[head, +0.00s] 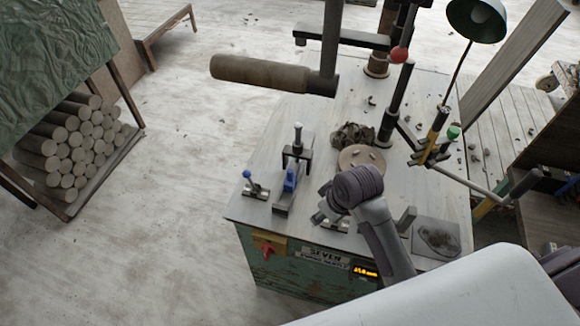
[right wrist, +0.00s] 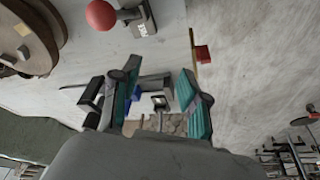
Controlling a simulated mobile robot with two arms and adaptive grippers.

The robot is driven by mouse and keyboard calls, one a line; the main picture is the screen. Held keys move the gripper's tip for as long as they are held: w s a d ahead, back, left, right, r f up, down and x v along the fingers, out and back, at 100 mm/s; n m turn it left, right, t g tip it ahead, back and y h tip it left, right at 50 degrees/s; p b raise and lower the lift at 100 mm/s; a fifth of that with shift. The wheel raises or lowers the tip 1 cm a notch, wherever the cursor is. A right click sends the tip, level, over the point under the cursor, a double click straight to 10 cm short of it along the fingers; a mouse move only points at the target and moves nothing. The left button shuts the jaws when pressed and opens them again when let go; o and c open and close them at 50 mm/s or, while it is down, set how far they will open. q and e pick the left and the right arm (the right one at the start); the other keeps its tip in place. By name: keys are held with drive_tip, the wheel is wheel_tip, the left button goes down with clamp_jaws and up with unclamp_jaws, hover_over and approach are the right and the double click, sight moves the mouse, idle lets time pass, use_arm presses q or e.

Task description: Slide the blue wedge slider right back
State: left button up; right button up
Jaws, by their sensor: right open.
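The blue wedge slider (head: 290,180) sits on a narrow grey rail (head: 283,203) near the left front of the bench top, below a dark upright clamp frame (head: 297,152). My right gripper (head: 320,212) is just right of the rail, partly hidden by its own wrist in the head view. In the right wrist view my gripper (right wrist: 158,78) is open, with its two teal-padded fingers apart. A blue part (right wrist: 135,92), apparently the wedge, shows between them, closer to the left finger. I cannot tell whether a finger touches it. My left gripper is not in view.
A blue-knobbed lever (head: 250,187) stands left of the rail. A red switch (head: 268,250) is on the bench front. A thick roller (head: 262,74) overhangs the back left.

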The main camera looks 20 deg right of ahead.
sight(291, 171)
drive_tip(key=w+r+n+y, duration=0.1)
drive_tip(key=w+r, duration=0.3)
drive_tip(key=w, duration=0.3)
drive_tip(key=w+r+n+y, duration=0.1)
drive_tip(key=w+r+n, duration=0.1)
drive_tip(key=w+r, duration=0.35)
drive_tip(key=x, duration=0.4)
drive_tip(key=p+x, duration=0.1)
drive_tip(key=x, duration=0.9)
drive_tip(key=shift+w+d+f+p, duration=0.15)
drive_tip(key=shift+w+f+p, duration=0.05)
drive_tip(key=shift+w+p, duration=0.2)
clamp_jaws()
